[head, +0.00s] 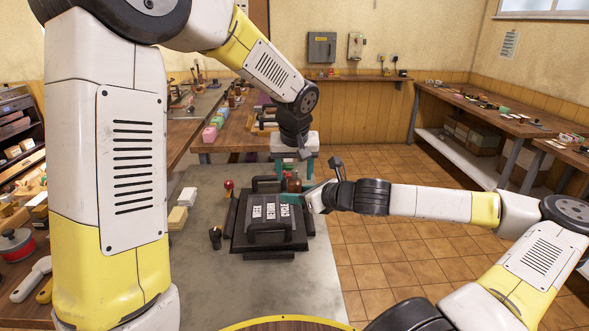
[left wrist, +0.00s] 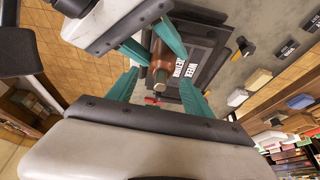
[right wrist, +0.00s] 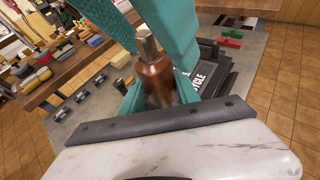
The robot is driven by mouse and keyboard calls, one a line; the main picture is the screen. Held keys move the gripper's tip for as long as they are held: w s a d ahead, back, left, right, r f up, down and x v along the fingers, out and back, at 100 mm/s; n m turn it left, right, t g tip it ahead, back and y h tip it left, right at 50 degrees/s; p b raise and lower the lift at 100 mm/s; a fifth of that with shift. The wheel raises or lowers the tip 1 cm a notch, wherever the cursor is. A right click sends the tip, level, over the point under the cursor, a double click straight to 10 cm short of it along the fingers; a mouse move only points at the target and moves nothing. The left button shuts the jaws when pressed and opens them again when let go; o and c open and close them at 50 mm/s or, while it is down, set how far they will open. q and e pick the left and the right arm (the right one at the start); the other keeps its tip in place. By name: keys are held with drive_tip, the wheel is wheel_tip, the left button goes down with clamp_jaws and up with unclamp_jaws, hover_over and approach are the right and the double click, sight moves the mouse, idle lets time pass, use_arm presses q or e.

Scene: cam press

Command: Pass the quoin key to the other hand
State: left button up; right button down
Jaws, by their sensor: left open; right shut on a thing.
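The quoin key (head: 294,186) has a reddish-brown handle and a metal end. My right gripper (head: 309,198) is shut on it and holds it above the black press. In the right wrist view the key (right wrist: 153,78) stands between the right gripper's teal fingers, metal end up. My left gripper (head: 293,166) is open just above it, pointing down. In the left wrist view the key's metal end (left wrist: 160,76) shows between the spread left fingers. I cannot tell whether they touch it. The key's lower end is hidden.
The black press (head: 268,238) with labelled plates and a handle stands on the grey bench top (head: 205,272). A red-knobbed lever (head: 229,185) and a small black knob (head: 215,237) are at its left. Pale blocks (head: 181,207) lie further left. Tiled floor is open at right.

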use_arm(q)
clamp_jaws()
use_arm(e)
drive_tip(key=c, duration=0.8)
unclamp_jaws()
drive_tip(key=shift+d, duration=0.1)
